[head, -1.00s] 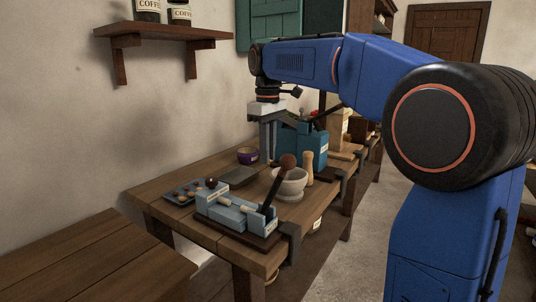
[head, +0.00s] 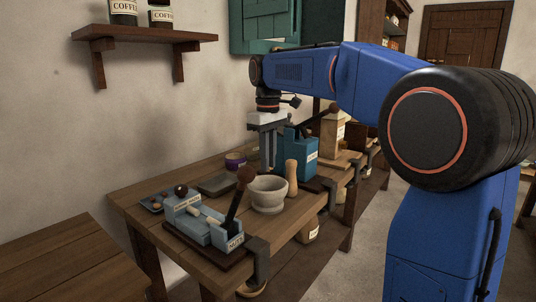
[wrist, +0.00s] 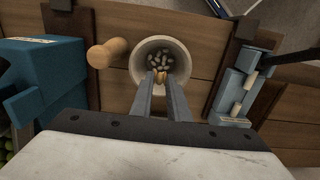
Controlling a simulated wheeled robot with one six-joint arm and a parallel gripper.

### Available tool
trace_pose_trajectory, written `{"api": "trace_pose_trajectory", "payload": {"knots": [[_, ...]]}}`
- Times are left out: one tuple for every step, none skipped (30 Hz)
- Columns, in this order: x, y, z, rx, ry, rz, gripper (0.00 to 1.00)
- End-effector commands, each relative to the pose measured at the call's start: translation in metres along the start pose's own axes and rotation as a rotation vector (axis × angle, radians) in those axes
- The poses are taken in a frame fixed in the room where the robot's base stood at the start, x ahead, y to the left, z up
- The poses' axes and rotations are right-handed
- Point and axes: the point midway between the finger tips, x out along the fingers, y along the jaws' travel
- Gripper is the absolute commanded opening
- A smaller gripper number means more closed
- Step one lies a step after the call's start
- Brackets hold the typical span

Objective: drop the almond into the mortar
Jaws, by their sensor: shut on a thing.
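The mortar (head: 268,201) is a pale stone bowl standing on the wooden workbench. In the wrist view the mortar (wrist: 135,66) holds several pale nuts. My gripper (wrist: 160,80) is shut on a small tan almond (wrist: 161,76) at its fingertips. In that view the almond overlaps the near part of the bowl's opening. In the head view my gripper (head: 268,168) points down at the bowl's back rim, with its fingertips partly hidden; the almond cannot be made out there.
A wooden pestle (head: 291,178) stands right beside the mortar. A light-blue cracker (head: 205,222) with a ball-topped lever is at front left, and a teal box (head: 298,158) stands behind. A grey slab (head: 217,185) and purple tin (head: 235,160) lie left and back.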

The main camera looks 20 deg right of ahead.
Motion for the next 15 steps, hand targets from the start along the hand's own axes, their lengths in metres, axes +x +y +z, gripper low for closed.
{"api": "trace_pose_trajectory", "payload": {"knots": [[0.004, 0.0, 0.0, 0.0, -0.001, -0.001, 0.06], [0.007, 0.0, 0.0, 0.0, -0.001, -0.001, 0.06], [0.01, 0.0, 0.0, 0.0, -0.001, -0.001, 0.06], [0.012, 0.0, 0.0, 0.0, -0.001, -0.001, 0.06], [0.015, 0.0, 0.0, 0.0, -0.001, -0.001, 0.06], [0.018, 0.0, 0.0, 0.0, -0.001, -0.001, 0.06], [0.02, 0.0, 0.0, 0.0, -0.001, 0.0, 0.06], [0.022, 0.0, 0.0, 0.0, -0.001, -0.001, 0.06], [0.025, 0.0, 0.0, 0.0, -0.001, -0.001, 0.06], [0.027, 0.0, 0.0, 0.0, -0.001, -0.001, 0.06], [0.029, 0.0, 0.0, 0.0, -0.001, -0.001, 0.06], [0.031, 0.0, 0.0, 0.0, -0.001, -0.001, 0.06], [0.032, 0.0, 0.0, 0.0, -0.001, 0.0, 0.06], [0.034, 0.0, 0.0, 0.0, 0.0, 0.0, 0.06], [0.035, 0.0, 0.0, 0.0, 0.0, 0.0, 0.06]]}}
